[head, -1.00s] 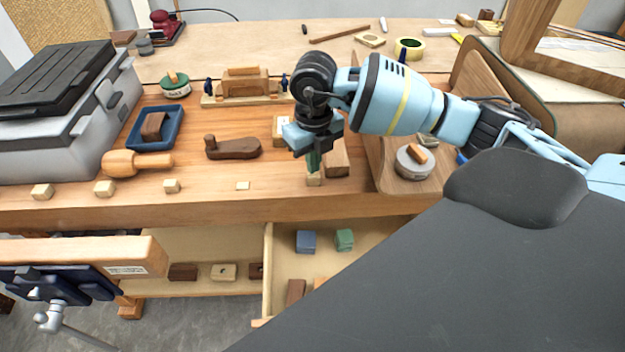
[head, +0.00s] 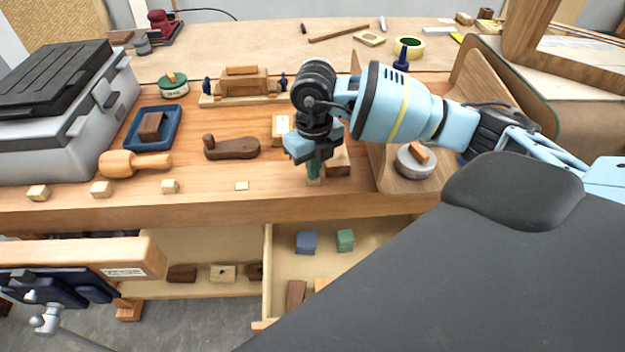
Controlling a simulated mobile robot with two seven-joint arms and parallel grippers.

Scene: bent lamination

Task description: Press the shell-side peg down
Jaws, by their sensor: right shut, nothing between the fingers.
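My right gripper (head: 314,160) points down over the front part of the bench, right of centre. Its fingers are shut and empty. A dark brown block (head: 338,164) stands just right of the fingers, partly hidden. No peg can be clearly named as the shell-side one. My left gripper is not in view.
A dark brown hand plane-like tool (head: 230,147) lies left. Small blocks line the bench front (head: 130,210). An open drawer (head: 375,240) is below.

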